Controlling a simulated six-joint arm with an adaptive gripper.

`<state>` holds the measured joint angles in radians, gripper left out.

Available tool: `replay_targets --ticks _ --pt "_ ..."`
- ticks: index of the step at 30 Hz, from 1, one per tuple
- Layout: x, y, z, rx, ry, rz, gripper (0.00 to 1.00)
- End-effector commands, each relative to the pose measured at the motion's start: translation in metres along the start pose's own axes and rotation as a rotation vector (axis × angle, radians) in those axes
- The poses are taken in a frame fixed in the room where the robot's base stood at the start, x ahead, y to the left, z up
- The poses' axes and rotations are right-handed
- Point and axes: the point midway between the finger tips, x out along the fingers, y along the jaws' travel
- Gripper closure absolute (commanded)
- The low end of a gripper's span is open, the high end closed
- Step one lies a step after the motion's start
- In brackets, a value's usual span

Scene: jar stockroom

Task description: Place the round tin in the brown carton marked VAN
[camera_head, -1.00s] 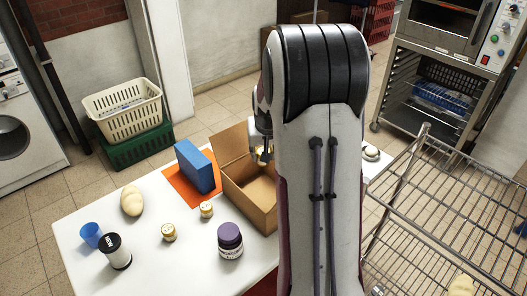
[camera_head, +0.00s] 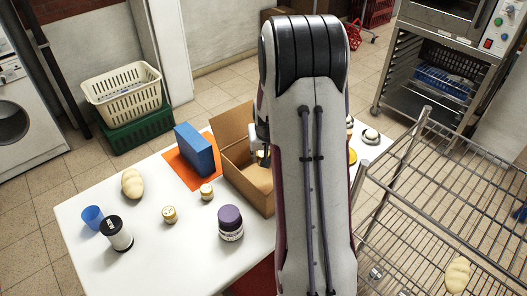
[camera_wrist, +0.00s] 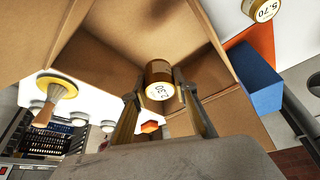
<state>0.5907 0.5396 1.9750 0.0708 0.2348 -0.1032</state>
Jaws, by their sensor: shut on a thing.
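The brown carton (camera_head: 232,134) stands open on the white table, partly hidden behind my arm in the head view. Its brown inner walls (camera_wrist: 105,35) fill the upper part of the wrist view. No VAN marking shows. My gripper (camera_wrist: 159,92) is shut on the round tin (camera_wrist: 158,70), a small brownish-gold tin with a white numbered end, held between the two fingertips. In the head view my gripper (camera_head: 264,158) is mostly hidden by the arm, at the carton's opening. I cannot tell whether the tin touches the carton's floor.
A blue box (camera_head: 196,150) stands on an orange mat (camera_head: 180,168) left of the carton. Small jars (camera_head: 206,192), a purple-lidded jar (camera_head: 230,222), a black-topped white container (camera_head: 116,233) and a blue cup (camera_head: 92,217) stand nearer. A wire rack (camera_head: 420,210) stands right.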

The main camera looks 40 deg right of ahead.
Motion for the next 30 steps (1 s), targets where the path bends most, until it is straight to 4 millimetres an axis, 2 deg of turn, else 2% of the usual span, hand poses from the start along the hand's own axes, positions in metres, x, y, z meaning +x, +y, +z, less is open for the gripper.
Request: replay_targets --ticks 15,30 --pt "0.051 0.0 0.021 0.0 -0.002 0.001 0.97" --pt "0.056 0.0 0.023 0.0 -0.001 0.001 0.97"
